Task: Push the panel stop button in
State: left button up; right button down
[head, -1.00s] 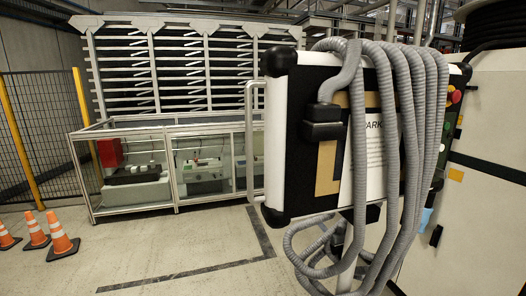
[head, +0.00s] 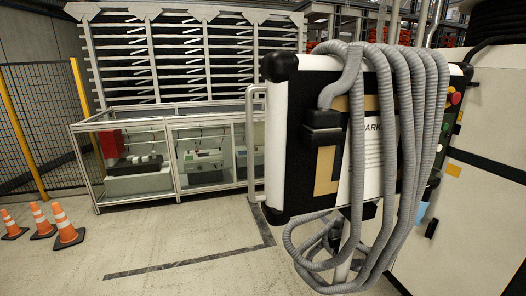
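A control panel box (head: 283,145), white with black corners, stands close on the right, with thick grey hoses (head: 413,150) hanging over it. On its far right edge are a red button (head: 456,98), which looks like the stop button, and a green one (head: 446,127) lower down. I see these buttons at a steep angle, so how far the red one stands out is hard to tell. Neither of my grippers is in view.
A pale cabinet (head: 470,230) stands right behind the panel. Orange cones (head: 66,227) and a mesh fence (head: 45,115) are at the left. A glass-sided enclosure (head: 122,200) stands at the back. The floor (head: 180,250) between is clear.

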aim_at(455, 98)
jog(key=z, duration=1.3)
